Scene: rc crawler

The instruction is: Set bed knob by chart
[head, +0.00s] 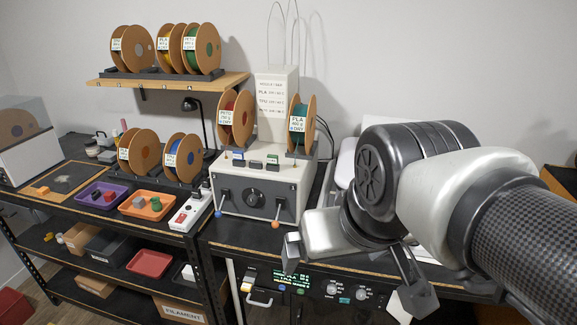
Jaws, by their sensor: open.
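A dark control panel (312,291) sits below the bench top at the lower middle. It carries a small display (291,279) with green text and two pale round knobs, a left knob (332,289) and a right knob (361,294). Their labels are too small to read, so I cannot tell which is the bed knob. The chart (271,96) is printed on the upright white panel behind the two-spool machine; PLA shows in one row, but its numbers are unclear. My gripper (353,272) is open and empty, above and in front of the knobs, apart from them.
Purple (101,196) and orange (147,206) trays lie left, with a power strip (190,210). A shelf (165,82) holds more spools.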

